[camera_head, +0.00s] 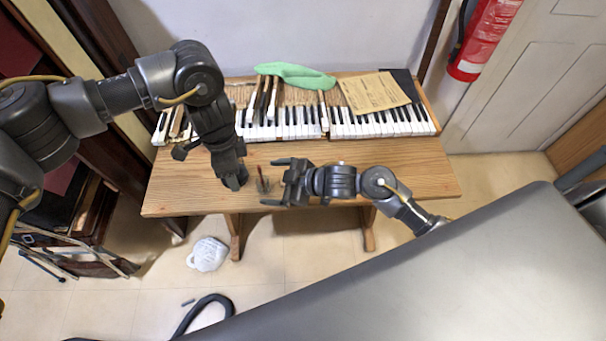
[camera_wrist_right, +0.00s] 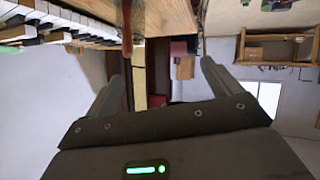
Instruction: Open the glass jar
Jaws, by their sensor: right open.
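Piano keys (camera_head: 375,124) line the back of the table (camera_head: 405,178), with a green cloth (camera_head: 292,75) and a paper sheet (camera_head: 374,93) above them. A red extinguisher (camera_head: 485,40) hangs at the back right. The tabletop right of my right arm is clear.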

